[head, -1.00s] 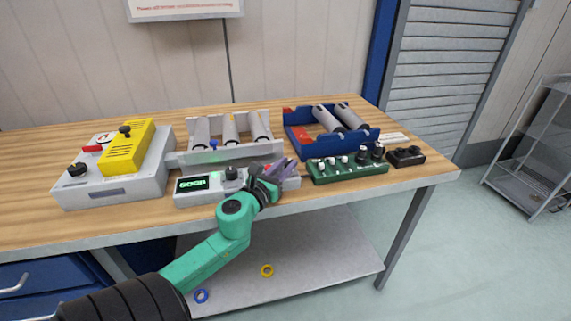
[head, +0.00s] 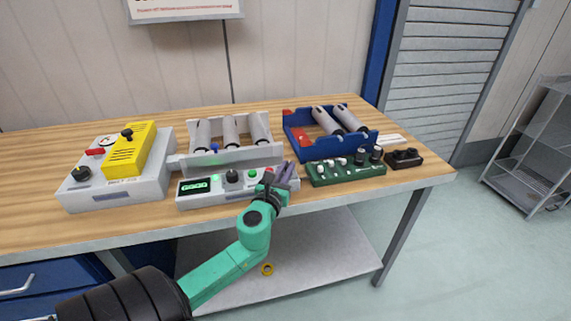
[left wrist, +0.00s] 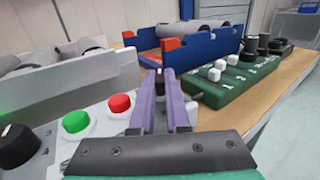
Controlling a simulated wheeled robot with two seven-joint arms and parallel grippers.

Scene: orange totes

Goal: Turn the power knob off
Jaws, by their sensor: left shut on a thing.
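The white control box (head: 215,202) sits at the table's front edge in the head view. It has a lit green display (head: 194,187), a black knob (head: 232,176), a green button (head: 252,174) and a red button. The left wrist view shows the black knob (left wrist: 17,146), green button (left wrist: 75,121) and red button (left wrist: 119,103). My left gripper (head: 284,172) is over the box's right end, right of the red button. In the left wrist view its purple fingers (left wrist: 162,78) are shut on a small dark thing, mostly hidden. I cannot tell whether it is the power knob. My right gripper is out of view.
A grey machine (head: 120,190) with a yellow cover stands at left. Grey (head: 235,159) and blue (head: 297,143) trays with cylinders stand behind. A green switch box (head: 345,173) and a small black box (head: 403,159) stand to the right. Bare tabletop lies front left.

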